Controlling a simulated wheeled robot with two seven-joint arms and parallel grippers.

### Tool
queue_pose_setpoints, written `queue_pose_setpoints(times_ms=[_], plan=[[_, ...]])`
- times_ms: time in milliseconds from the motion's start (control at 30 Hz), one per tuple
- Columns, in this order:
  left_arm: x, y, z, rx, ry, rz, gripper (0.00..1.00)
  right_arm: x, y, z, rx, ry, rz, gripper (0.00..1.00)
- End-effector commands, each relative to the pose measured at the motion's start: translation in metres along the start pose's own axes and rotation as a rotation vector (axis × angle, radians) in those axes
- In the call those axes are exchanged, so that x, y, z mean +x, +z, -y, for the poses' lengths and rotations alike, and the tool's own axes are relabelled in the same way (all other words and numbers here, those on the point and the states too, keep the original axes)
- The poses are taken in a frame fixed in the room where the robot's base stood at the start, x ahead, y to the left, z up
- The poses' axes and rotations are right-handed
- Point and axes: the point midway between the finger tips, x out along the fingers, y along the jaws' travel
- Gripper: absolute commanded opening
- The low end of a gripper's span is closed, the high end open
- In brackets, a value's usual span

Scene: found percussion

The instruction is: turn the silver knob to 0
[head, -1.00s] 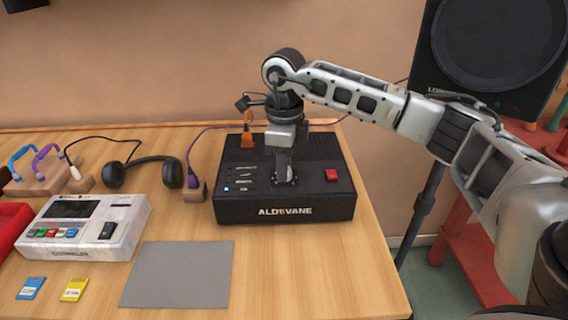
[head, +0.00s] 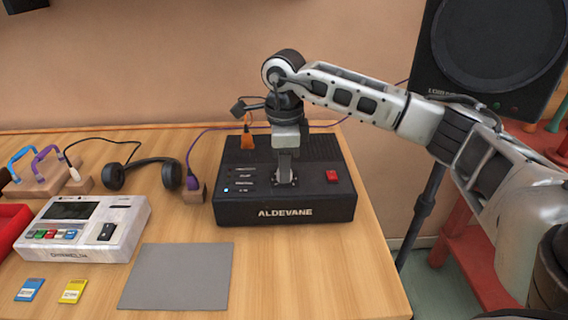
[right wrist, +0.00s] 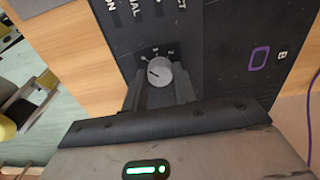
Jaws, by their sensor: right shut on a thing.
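The silver knob (right wrist: 158,72) sits on the top face of the black ALDEVANE box (head: 235,208). It has a dark pointer line, which points to the upper left in the right wrist view. Small numbers are printed around it; some are hidden or too small to read surely. My right gripper (head: 284,178) reaches straight down onto the box and hides the knob in the head view. In the right wrist view its two fingers (right wrist: 160,88) are shut on the knob, one on each side. My left gripper is not in view.
A red button (head: 332,176) is right of the gripper on the box. An orange plug (head: 248,141) stands behind, and a purple plug (head: 194,188) lies at the left. Headphones (head: 145,174), a white device (head: 85,227) and a grey mat (head: 178,276) are further left. A speaker (head: 490,60) stands right.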

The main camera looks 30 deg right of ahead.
Motion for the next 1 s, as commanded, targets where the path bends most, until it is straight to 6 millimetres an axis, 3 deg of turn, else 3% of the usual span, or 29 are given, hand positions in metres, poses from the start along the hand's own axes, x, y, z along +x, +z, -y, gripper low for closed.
queue_pose_setpoints(times_ms=[33,100,367,533,667,1000], plan=[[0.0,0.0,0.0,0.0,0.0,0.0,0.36,-0.002,-0.001,0.001,0.0,-0.003,0.0,0.36],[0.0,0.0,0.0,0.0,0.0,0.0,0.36,-0.001,0.0,0.001,0.001,-0.003,0.0,0.49],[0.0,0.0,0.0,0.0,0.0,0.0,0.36,-0.001,0.0,0.0,0.001,-0.002,0.0,0.49],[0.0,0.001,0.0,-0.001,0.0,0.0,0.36,-0.015,0.0,0.001,0.002,-0.004,0.003,0.49],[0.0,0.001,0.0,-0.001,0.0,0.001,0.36,-0.04,0.001,0.001,0.002,-0.006,0.004,0.49],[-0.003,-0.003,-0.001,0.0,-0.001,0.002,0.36,-0.125,0.0,0.001,0.002,-0.007,0.003,0.49]])
